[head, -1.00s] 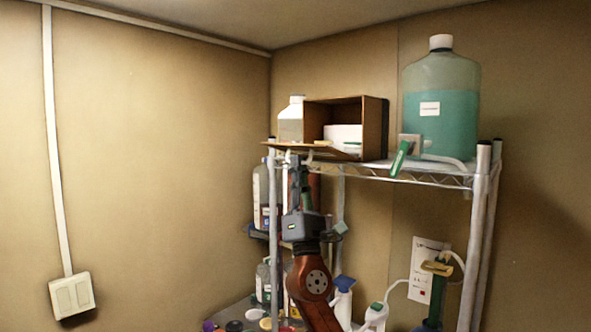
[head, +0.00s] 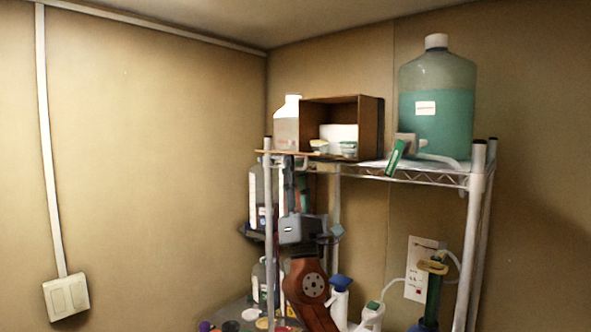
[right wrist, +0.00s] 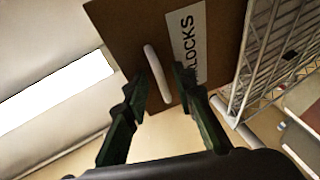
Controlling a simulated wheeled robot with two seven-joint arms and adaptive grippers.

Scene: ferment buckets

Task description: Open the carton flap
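The carton (head: 370,128) stands on the top rack shelf with its front open, showing a white box and small tubs inside. Its brown flap (head: 285,152) lies nearly level, seen edge-on, and sticks out to the left at the carton's lower front. In the right wrist view the flap (right wrist: 125,30) shows its underside with a printed label and a pale bar handle (right wrist: 157,73). My right gripper (head: 293,160) points up from below the flap. Its dark fingers (right wrist: 157,80) are apart, with the handle between the tips; contact cannot be told. My left gripper is not in view.
A large jug of green liquid (head: 437,105) with a tap stands right of the carton. A white bottle (head: 286,125) stands behind the flap. The rack post (head: 268,200) is close to my right gripper. Bottles crowd the lower shelves. The left wall area is clear.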

